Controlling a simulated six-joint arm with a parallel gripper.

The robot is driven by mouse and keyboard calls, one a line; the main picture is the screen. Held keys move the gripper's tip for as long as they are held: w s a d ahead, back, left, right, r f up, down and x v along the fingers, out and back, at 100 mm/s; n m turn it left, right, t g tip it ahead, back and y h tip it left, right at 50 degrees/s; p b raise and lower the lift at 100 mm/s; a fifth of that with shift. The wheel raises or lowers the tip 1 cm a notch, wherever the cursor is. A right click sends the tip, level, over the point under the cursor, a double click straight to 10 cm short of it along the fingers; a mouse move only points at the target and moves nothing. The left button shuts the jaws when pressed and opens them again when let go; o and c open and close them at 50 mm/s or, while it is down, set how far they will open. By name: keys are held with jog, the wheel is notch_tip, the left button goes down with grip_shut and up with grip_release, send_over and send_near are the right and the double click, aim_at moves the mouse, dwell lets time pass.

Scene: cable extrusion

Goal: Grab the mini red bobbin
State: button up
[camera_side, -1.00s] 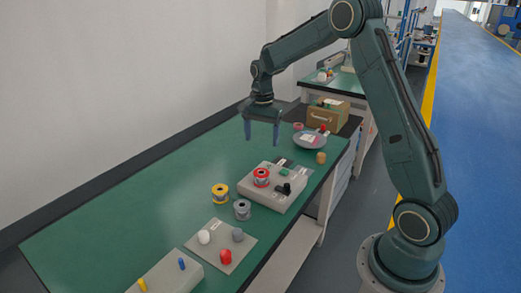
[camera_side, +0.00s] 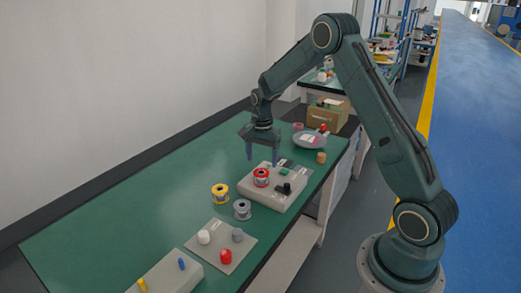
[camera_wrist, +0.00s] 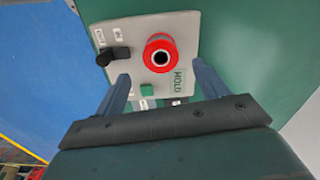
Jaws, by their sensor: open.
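The mini red bobbin (camera_side: 261,177) stands upright on the light grey control box (camera_side: 253,192) on the green table. In the wrist view the red bobbin (camera_wrist: 160,53) shows from above with a dark centre hole, just beyond the fingertips and roughly midway between them. My gripper (camera_side: 262,160) is open and empty, above the box close to the bobbin. In the wrist view its two fingers (camera_wrist: 160,75) are spread wide. The side view does not show clearly how high the fingertips are above the box.
On the box are a black switch (camera_side: 284,188) and a green button (camera_side: 285,171). A yellow bobbin (camera_side: 220,194) and a grey bobbin (camera_side: 242,209) stand beside it. A plate (camera_side: 208,255) with coloured knobs lies nearer. The table's left part is clear.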

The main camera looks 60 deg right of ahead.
aim_at(262, 172)
jog(key=shift+f, duration=0.85)
jog(key=shift+f, duration=2.6)
jog(key=c, duration=1)
jog(key=shift+c, duration=0.2)
jog(key=shift+r, duration=0.2)
notch_tip(262, 172, up, 20)
jog(key=shift+f, duration=0.15)
